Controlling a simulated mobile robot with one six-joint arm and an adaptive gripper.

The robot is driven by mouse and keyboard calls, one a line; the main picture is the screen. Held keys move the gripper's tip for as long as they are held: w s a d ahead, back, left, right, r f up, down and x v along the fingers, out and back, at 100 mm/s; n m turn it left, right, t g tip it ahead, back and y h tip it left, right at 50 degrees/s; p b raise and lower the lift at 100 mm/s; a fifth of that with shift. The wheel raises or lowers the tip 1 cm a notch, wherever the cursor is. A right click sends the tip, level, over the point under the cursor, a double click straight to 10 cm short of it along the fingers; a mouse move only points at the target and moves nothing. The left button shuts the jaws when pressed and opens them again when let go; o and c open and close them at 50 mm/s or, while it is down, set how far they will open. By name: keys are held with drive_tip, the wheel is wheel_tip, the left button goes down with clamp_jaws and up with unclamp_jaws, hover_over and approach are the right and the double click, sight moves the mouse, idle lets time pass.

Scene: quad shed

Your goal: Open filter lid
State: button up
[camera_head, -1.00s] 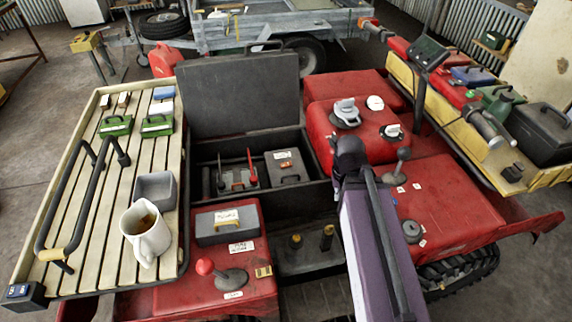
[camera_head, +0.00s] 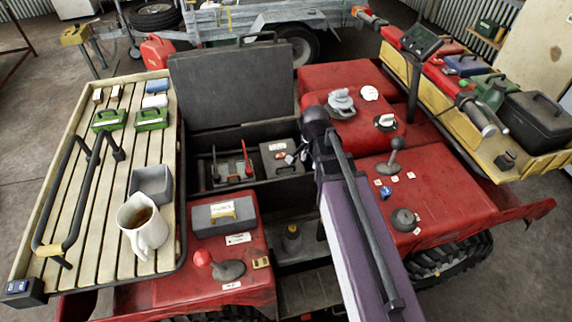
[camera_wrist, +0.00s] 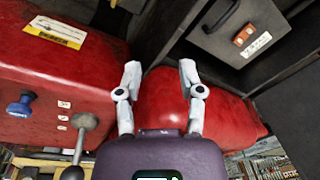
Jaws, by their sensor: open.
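A grey box lid with a dark handle, an orange tab and a white label (camera_wrist: 240,34) shows at the upper right of the wrist view. It appears to be the grey box (camera_head: 277,150) inside the black bin in the head view; I cannot read its label to confirm it is the filter lid. My gripper (camera_wrist: 156,72) is open and empty, its two pale fingers apart over a red surface. In the head view its fingertips show beside the grey box, partly hidden by my arm. The lid lies flat and looks closed, apart from the fingers.
The black bin's lid (camera_head: 234,88) stands raised behind it. A grey lever (camera_head: 395,157) and a blue knob (camera_head: 386,192) stand on the red body at right. A grey labelled box (camera_head: 224,214) sits on the left red panel. A white jug (camera_head: 142,228) stands on the slatted rack.

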sight(286, 167)
drive_tip(key=w+a+m+t, duration=0.1)
drive_tip(key=w+a+m, duration=0.5)
drive_tip(key=w+m, duration=0.1)
drive_tip(key=shift+a+r, duration=0.3)
drive_tip(key=shift+r, duration=0.05)
drive_tip(key=shift+f, duration=0.1)
drive_tip(key=w+f+b, duration=0.1)
drive_tip(key=f+b, duration=0.7)
drive_tip(key=f, duration=0.1)
drive_tip(key=w+f+b, duration=0.1)
drive_tip(key=f+b, duration=0.3)
drive_tip(key=b, duration=0.1)
drive_tip(key=shift+w+a+f, duration=0.15)
drive_tip(key=shift+w+a, duration=0.1)
drive_tip(key=shift+w, duration=0.05)
idle(0.4)
drive_tip(key=shift+c, duration=0.2)
clamp_jaws()
